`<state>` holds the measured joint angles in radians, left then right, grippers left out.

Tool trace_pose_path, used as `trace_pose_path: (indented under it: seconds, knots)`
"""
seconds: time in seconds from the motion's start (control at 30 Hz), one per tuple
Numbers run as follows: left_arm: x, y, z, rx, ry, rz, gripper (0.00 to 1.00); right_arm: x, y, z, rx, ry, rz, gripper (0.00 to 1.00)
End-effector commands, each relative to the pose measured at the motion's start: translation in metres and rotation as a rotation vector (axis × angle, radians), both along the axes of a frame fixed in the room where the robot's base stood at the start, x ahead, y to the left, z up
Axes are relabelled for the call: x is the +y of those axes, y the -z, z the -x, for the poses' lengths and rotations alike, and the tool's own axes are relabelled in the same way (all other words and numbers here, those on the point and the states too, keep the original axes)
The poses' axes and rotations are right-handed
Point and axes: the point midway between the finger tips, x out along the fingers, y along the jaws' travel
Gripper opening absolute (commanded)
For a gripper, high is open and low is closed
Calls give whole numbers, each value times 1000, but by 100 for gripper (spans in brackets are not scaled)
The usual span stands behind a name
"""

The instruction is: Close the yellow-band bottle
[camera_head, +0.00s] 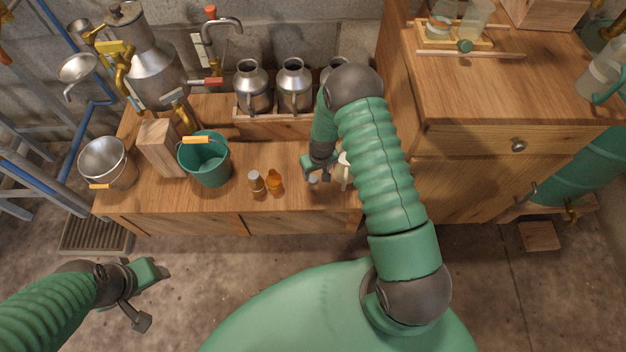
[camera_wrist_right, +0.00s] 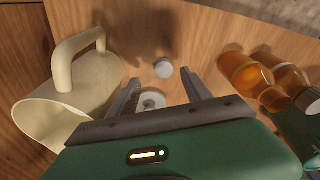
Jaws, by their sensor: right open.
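Two small amber bottles stand upright on the low wooden bench. The left one (camera_head: 256,183) has a pale grey cap; the right one (camera_head: 274,182) shows no cap. In the right wrist view, the uncapped bottle (camera_wrist_right: 246,76) shows a yellowish ring, but I cannot be sure it is the yellow band. The capped bottle (camera_wrist_right: 283,90) is beside it. A small round grey-white cap (camera_wrist_right: 163,68) lies on the wood just beyond my right fingertips. Another pale ring-like piece (camera_wrist_right: 152,101) lies between the fingers. My right gripper (camera_head: 316,170) is open above them. My left gripper (camera_head: 146,295) is open, away from the bench.
A cream jug (camera_wrist_right: 70,95) stands close beside my right gripper. A teal bucket (camera_head: 207,163) stands left of the bottles, near a wooden block (camera_head: 160,148) and a metal pail (camera_head: 106,162). Metal cans (camera_head: 294,84) stand behind. A tall wooden cabinet (camera_head: 470,165) bounds the right.

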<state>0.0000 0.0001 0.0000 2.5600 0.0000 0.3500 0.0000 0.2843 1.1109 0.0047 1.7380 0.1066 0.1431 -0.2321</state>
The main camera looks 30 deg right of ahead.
Motion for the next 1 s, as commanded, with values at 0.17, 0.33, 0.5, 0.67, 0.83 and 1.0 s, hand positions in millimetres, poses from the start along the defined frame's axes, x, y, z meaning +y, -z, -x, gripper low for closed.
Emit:
trace_pose_path:
  seconds: [0.17,0.33,0.5,0.67,0.83,1.0]
  knots:
    - [0,1,0,0,0,0,53,0,1,0,1,0,0,57]
    - [0,15,0,0,0,0,53,4,23,-4,2,-2,0,57]
    - [0,28,0,0,0,0,53,5,49,-10,1,0,0,57]
    - [0,27,0,0,0,0,53,5,51,-12,0,0,0,57]
    - [0,27,0,0,0,0,53,5,51,-12,1,0,0,57]
    - [0,27,0,0,0,0,53,5,51,-11,1,0,0,42]
